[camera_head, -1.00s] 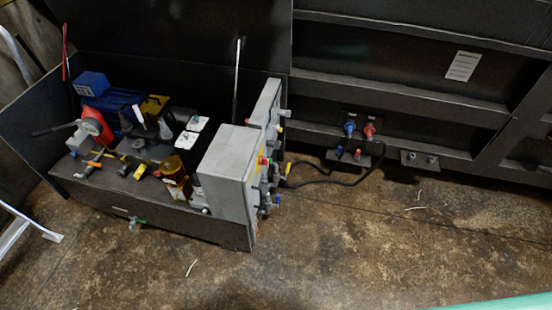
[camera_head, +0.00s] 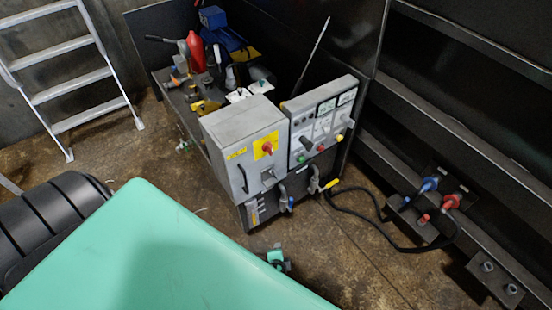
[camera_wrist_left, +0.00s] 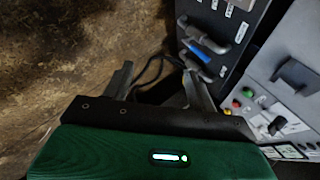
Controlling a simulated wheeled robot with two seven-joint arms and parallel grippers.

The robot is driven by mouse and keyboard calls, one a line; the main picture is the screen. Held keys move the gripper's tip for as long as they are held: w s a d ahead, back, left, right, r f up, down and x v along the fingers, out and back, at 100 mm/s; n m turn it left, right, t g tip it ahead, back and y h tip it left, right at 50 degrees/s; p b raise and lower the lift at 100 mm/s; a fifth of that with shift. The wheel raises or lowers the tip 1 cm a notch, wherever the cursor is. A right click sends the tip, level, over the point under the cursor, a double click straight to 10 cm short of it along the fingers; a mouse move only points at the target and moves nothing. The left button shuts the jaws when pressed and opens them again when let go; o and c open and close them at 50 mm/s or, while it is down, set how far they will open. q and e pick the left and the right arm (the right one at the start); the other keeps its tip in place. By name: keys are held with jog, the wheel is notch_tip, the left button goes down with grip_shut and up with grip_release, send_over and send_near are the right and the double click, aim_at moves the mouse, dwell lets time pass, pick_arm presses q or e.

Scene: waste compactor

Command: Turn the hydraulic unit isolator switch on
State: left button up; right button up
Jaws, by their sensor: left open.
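The hydraulic unit's grey box (camera_head: 242,140) stands at the centre of the head view. A red rotary switch on a yellow plate (camera_head: 267,148) is on its front face, the likely isolator; its exact angle is too small to read. To its right is a grey panel (camera_head: 323,118) with a black knob and coloured buttons. In the left wrist view my left gripper (camera_wrist_left: 157,80) is open and empty, its fingers apart over the floor and cable. The panel (camera_wrist_left: 262,95) is to its right, apart from the fingers. My right gripper is not in view.
Pipe fittings with a blue handle (camera_wrist_left: 207,43) are close to the right finger. A black cable (camera_head: 385,235) runs to red and blue connectors (camera_head: 450,201) at the right. A ladder (camera_head: 75,75) stands back left.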

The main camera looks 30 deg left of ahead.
pick_arm(q)
jog(key=w+a+r+t+y+b, duration=0.2)
jog(key=w+r+t+y+b, duration=0.15)
jog(key=w+r, duration=0.5)
jog(key=n+t+y+b, duration=0.1)
jog(key=t+y+b, duration=0.1)
jog(key=y+b, duration=0.35)
send_near(271, 153)
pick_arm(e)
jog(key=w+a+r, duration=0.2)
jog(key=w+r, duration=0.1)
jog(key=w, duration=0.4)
pick_arm(q)
jog(key=shift+y, duration=0.3)
jog(key=p+x, duration=0.2)
jog(key=x, duration=0.6)
jog(key=shift+w+f+p, duration=0.15)
jog(key=shift+w+p, duration=0.05)
jog(key=shift+p, duration=0.15)
jog(key=shift+w+a, duration=0.45)
jog(key=shift+a, duration=0.05)
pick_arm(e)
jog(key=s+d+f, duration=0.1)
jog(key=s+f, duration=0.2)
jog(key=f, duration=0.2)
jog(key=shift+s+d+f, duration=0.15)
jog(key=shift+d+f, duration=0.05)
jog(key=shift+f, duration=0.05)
pick_arm(q)
jog(key=c, duration=1)
